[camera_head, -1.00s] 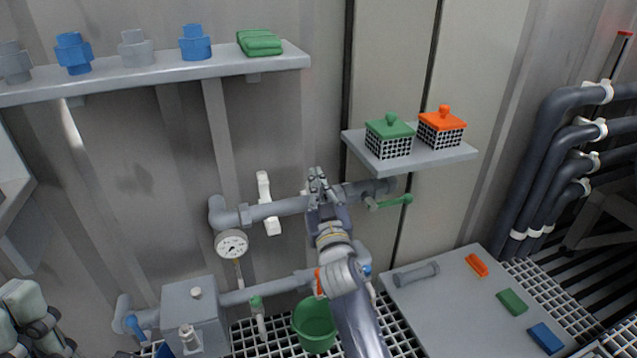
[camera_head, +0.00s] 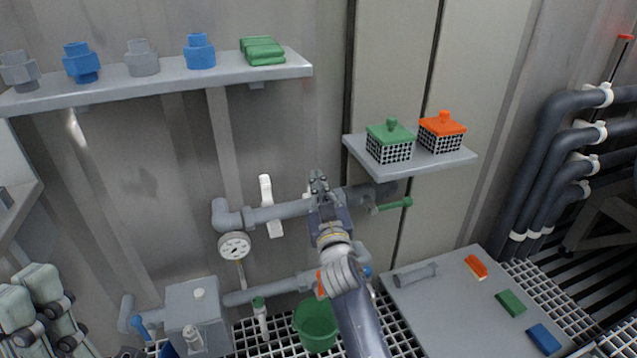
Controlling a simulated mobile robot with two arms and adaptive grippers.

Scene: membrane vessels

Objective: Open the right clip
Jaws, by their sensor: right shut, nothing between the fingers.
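A white clip (camera_head: 266,190) sits around the upper grey pipe (camera_head: 290,210), left of my right gripper. One white part stands up above the pipe and another hangs below it. My right gripper (camera_head: 318,182) is shut and empty, in front of or beside the upper pipe. I cannot tell whether it touches the pipe. My right arm comes up from the bottom and covers part of the piping. My left gripper is not clearly in view.
A green valve handle (camera_head: 393,206) is close right of my right gripper. A pressure gauge (camera_head: 234,246) hangs below the pipe. A small shelf (camera_head: 420,163) with two lidded baskets is at the upper right. A green bucket (camera_head: 316,322) stands below. A grey table (camera_head: 450,310) lies lower right.

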